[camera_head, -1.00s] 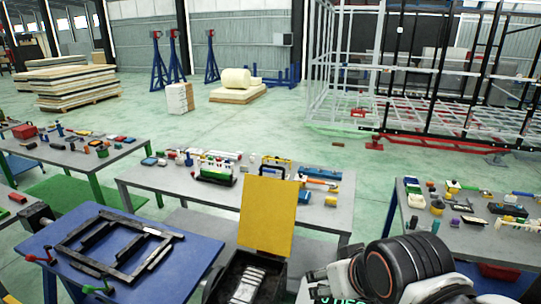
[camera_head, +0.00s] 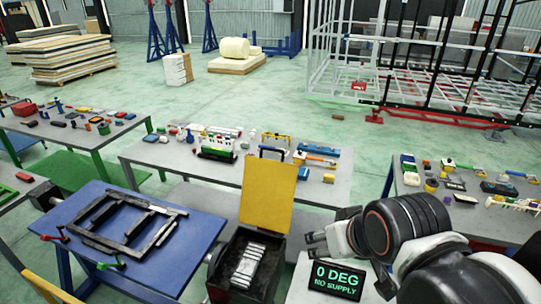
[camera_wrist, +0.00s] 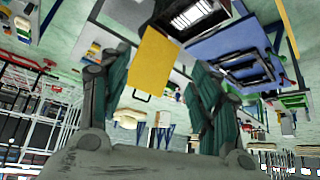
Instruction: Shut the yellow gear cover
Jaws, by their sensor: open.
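The yellow gear cover (camera_head: 268,193) stands raised, roughly upright, at the back of a dark open box (camera_head: 240,283). Pale metal bars or gear parts (camera_head: 248,267) show inside the box. My gripper (camera_head: 312,242) is to the right of the cover, apart from it, above the display. In the wrist view my gripper (camera_wrist: 158,95) is open, with its two dark green fingers spread wide. The cover (camera_wrist: 150,60) shows beyond and between the fingers, with a dark handle at its edge. Nothing is held.
A display reading "0 DEG NO SUPPLY" (camera_head: 337,281) stands right of the box. A blue table (camera_head: 70,232) with a dark frame is at left. A grey table (camera_head: 150,160) with several small parts lies behind the cover. Another parts table (camera_head: 410,208) is at right.

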